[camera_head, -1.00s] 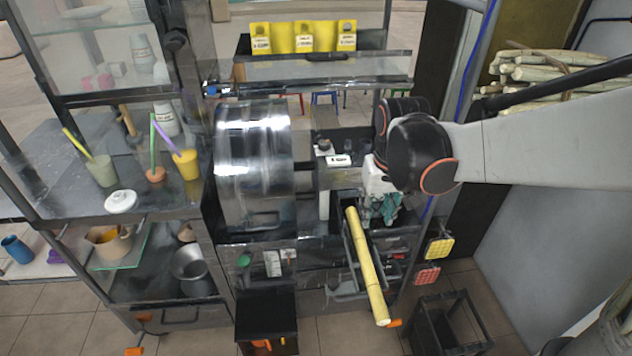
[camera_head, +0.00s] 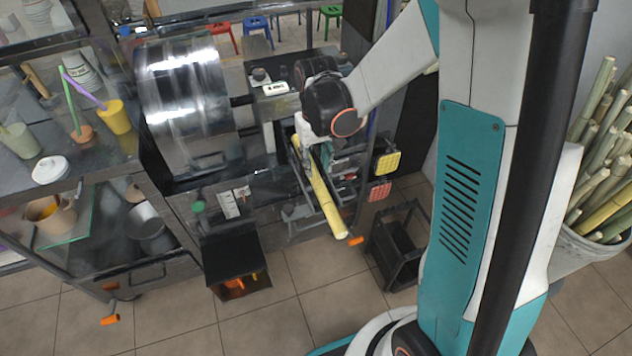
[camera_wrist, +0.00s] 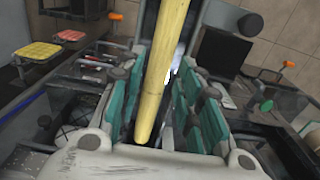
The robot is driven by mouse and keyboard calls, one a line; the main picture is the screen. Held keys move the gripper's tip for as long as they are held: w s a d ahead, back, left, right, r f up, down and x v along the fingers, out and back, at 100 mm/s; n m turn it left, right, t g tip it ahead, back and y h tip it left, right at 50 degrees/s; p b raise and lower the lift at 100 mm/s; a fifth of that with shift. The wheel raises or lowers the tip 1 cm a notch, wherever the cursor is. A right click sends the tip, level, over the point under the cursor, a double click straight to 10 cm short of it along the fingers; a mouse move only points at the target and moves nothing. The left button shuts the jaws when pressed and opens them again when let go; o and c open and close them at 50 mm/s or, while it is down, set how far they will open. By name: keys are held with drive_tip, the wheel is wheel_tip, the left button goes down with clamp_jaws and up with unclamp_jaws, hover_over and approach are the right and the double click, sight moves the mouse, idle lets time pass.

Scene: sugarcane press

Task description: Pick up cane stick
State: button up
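A long yellow cane stick (camera_head: 322,195) lies slanted along the dark metal press at its front right, its lower end sticking out past the front. In the wrist view the cane stick (camera_wrist: 165,60) runs down between the teal finger pads of my gripper (camera_wrist: 160,105), its near end close to the white palm. The left pad is close to the cane, and a dark gap shows on the right side, so the fingers look open around it. In the head view my gripper (camera_head: 315,150) is at the cane's upper end, and my wrist hides part of it.
The press's shiny drum (camera_head: 185,95) stands left of my gripper. Yellow (camera_head: 387,163) and red (camera_head: 380,191) pads are at the right, above a black stand (camera_head: 400,245). A bin of canes (camera_head: 590,245) is at far right. Cups stand on the left counter.

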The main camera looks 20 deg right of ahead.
sight(316, 176)
drive_tip(key=shift+s+a+f+b, duration=0.1)
drive_tip(key=shift+f+b, duration=1.2)
drive_tip(key=shift+f, duration=1.45)
drive_tip(key=shift+r, duration=0.1)
clamp_jaws()
